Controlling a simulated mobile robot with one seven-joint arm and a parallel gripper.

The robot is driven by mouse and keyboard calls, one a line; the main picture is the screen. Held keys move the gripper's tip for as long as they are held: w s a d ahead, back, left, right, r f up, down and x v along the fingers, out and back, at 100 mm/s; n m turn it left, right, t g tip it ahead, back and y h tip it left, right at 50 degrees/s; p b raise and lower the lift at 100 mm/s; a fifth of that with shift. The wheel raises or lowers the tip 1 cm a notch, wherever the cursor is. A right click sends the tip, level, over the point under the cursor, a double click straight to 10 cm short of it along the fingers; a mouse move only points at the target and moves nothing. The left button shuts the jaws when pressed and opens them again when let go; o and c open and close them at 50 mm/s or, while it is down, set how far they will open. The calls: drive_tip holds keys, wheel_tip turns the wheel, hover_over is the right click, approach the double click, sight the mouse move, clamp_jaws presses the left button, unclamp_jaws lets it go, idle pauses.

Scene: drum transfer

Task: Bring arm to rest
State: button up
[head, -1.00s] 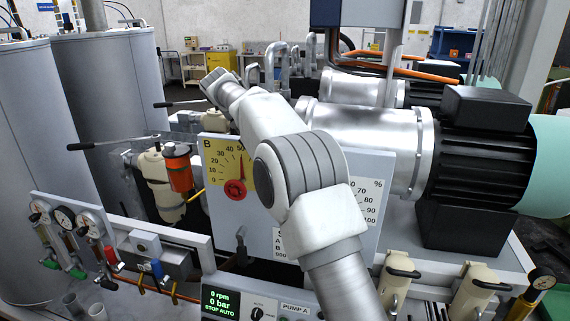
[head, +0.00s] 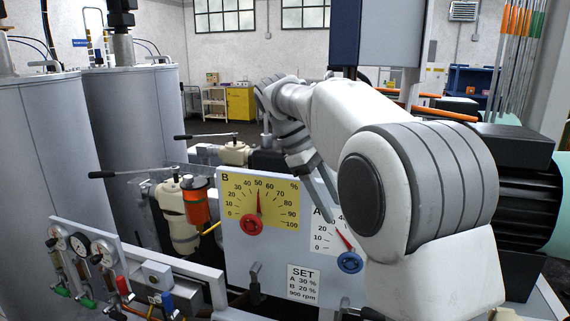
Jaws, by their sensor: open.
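My arm reaches in from the lower right, bends at a large elbow close to the camera and extends back over the panel. My gripper (head: 318,182) hangs at its far end, fingers pointing down in front of the panel's top edge. It is open, with nothing seen between the fingers; the forearm partly hides it. The grey panel (head: 238,280) carries a yellow B dial (head: 275,192) with a red knob (head: 252,225), needle near 50. Beside it is a white A dial (head: 325,238) with a blue knob (head: 350,262), its right part hidden behind my arm.
A label (head: 303,284) reads SET A 30 %, B 20 %, 900 rpm. Two tall grey tanks (head: 135,130) stand left, with gauges (head: 78,245) and coloured valves in front. An orange-and-cream filter unit (head: 195,208) stands left of the panel. A black motor (head: 525,190) is behind my elbow.

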drive_tip(key=s+d+f+m+t+y+b, duration=0.1)
drive_tip(key=s+f+m+t, duration=0.1)
drive_tip(key=s, duration=0.6)
drive_tip(key=s+d+f+m+t+y+b, duration=0.1)
drive_tip(key=s+d+f+m+t+y, duration=0.1)
drive_tip(key=s+f+m, duration=0.3)
drive_tip(key=s+d+f+m+t+y+b, duration=0.1)
drive_tip(key=s+f+m, duration=0.3)
drive_tip(key=s, duration=0.8)
drive_tip(key=shift+d+m+t+y, duration=0.4)
drive_tip(key=shift+d+t+y, duration=0.1)
drive_tip(key=shift+t+y, duration=0.2)
drive_tip(key=shift+s, duration=0.1)
